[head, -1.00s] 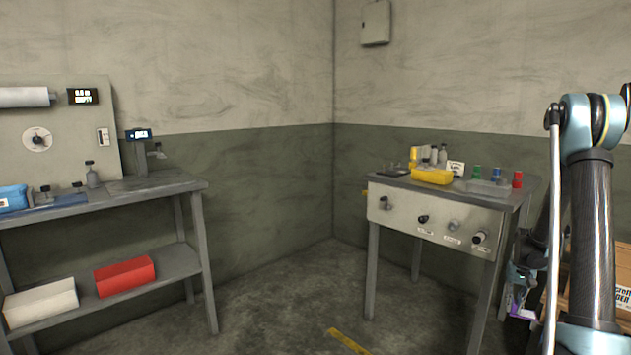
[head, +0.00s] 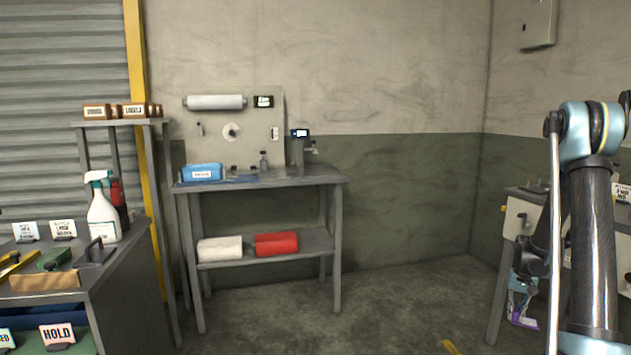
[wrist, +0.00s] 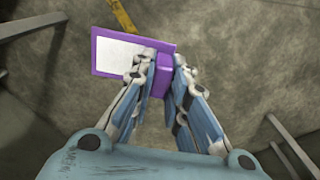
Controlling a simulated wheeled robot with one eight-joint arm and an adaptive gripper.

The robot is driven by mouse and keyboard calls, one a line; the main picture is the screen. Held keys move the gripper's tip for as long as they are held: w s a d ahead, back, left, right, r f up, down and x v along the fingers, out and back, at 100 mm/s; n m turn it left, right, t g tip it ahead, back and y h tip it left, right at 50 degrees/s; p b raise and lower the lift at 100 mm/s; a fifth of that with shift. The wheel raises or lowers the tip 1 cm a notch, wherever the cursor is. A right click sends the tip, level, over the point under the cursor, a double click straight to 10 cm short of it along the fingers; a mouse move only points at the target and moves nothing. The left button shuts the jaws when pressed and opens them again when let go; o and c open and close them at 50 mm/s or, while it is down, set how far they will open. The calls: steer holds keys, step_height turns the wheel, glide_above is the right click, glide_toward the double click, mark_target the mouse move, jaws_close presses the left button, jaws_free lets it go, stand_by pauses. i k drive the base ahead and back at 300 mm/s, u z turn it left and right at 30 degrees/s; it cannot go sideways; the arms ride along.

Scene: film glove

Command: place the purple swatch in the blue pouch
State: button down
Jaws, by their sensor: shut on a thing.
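The purple swatch (wrist: 104,64), with a pale rectangular face, is between the fingers of my gripper (wrist: 163,66) in the wrist view. The fingers are shut on its right part and cover some of it. In the head view the gripper (head: 522,285) hangs low at the right, beside my arm, with a bit of purple showing. The blue pouch (head: 201,173), with a white label, lies on the left end of the grey bench top at the back wall, well away from the gripper. Its opening cannot be made out.
The grey bench (head: 310,177) has bottles and a small tap on top, with a white block (head: 219,249) and a red block (head: 276,244) on its shelf. A cart with a spray bottle (head: 103,214) stands at left. Open floor (head: 400,300) lies between the bench and the right table.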

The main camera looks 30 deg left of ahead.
mark_target(204, 179)
steer(key=u, duration=1.6)
steer(key=i, duration=1.7)
steer(key=z, duration=0.05)
